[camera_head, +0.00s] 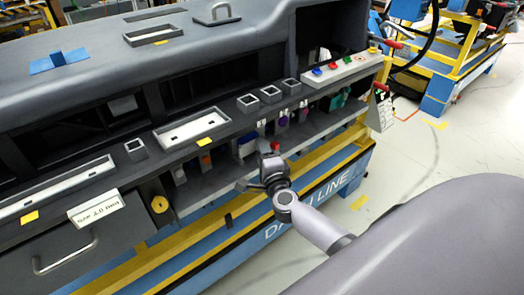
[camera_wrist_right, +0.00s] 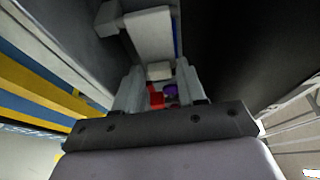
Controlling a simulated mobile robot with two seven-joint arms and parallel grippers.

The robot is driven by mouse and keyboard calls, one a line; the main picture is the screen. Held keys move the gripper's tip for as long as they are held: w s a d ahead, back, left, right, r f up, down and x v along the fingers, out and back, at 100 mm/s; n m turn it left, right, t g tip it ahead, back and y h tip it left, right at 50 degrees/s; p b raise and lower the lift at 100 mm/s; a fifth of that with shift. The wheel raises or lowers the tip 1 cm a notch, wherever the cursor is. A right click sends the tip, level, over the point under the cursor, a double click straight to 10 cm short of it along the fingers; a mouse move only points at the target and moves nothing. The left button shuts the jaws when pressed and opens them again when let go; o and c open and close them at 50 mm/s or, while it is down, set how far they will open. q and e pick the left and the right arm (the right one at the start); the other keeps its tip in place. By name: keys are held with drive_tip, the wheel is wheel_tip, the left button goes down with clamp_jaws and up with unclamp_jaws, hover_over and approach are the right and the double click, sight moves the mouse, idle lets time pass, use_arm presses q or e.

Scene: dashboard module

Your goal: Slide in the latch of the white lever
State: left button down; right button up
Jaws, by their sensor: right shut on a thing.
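My right gripper (camera_head: 266,155) is in front of the lower shelf of the dashboard, at the row of coloured levers. In the right wrist view its fingers (camera_wrist_right: 159,84) are closed around a small pale block (camera_wrist_right: 160,70), which looks like part of the white lever. A red piece (camera_wrist_right: 155,98) and a purple piece (camera_wrist_right: 171,90) show between the fingers, nearer the palm. A larger white block (camera_wrist_right: 150,32) lies beyond the fingertips. In the head view the gripper hides most of the white lever, and a small red piece (camera_head: 275,146) shows beside it. My left gripper is not in view.
A purple lever (camera_head: 283,120) and a green lever (camera_head: 336,101) stand to the right, an orange one (camera_head: 205,160) to the left. The dashboard ledge (camera_head: 225,132) overhangs them. A yellow and blue frame (camera_head: 330,150) runs below.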

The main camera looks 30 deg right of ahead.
drive_tip(key=o, duration=0.8)
drive_tip(key=shift+p+v, duration=0.3)
drive_tip(key=shift+v, duration=3.3)
drive_tip(key=shift+a, duration=0.1)
drive_tip(key=s+a+f+n+g+y, duration=0.2)
drive_tip(key=s+a+f+n+y, duration=0.2)
drive_tip(key=s+a+n, duration=0.45)
drive_tip(key=s+a+f+n+g+y, duration=0.2)
drive_tip(key=s+a+f+n+y, duration=0.25)
drive_tip(key=n, duration=0.65)
drive_tip(key=s+f+n+g, duration=0.1)
drive_tip(key=s, duration=0.1)
drive_tip(key=s+d+f+n+g, duration=0.1)
drive_tip(key=s+n, duration=0.1)
drive_tip(key=s+f+n+h, duration=0.1)
drive_tip(key=s+f, duration=0.1)
drive_tip(key=shift+s+d+f+g, duration=0.1)
drive_tip(key=shift+s+d+g, duration=0.15)
drive_tip(key=shift+g, duration=0.15)
